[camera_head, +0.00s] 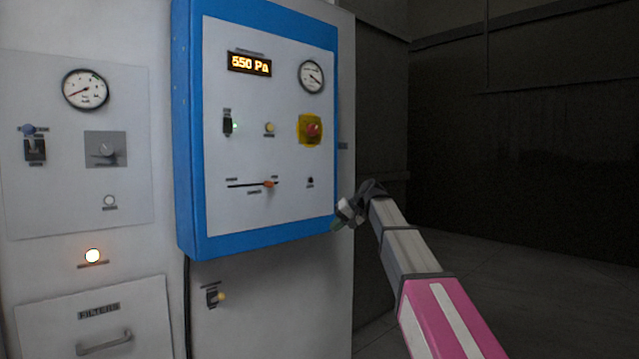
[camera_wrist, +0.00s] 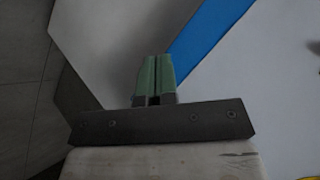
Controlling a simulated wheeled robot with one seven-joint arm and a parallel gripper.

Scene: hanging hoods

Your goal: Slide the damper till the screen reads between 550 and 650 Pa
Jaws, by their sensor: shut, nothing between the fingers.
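The screen (camera_head: 249,64) at the top of the blue-framed panel (camera_head: 186,130) glows orange and seems to read 550 Pa; its first digit is not fully clear. The knob does not show clearly in the wrist view.
A red button on a yellow plate (camera_head: 311,130), a round gauge (camera_head: 312,76) and a switch (camera_head: 229,124) share the panel. Below is a filters drawer (camera_head: 98,330). Open floor lies to the right.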

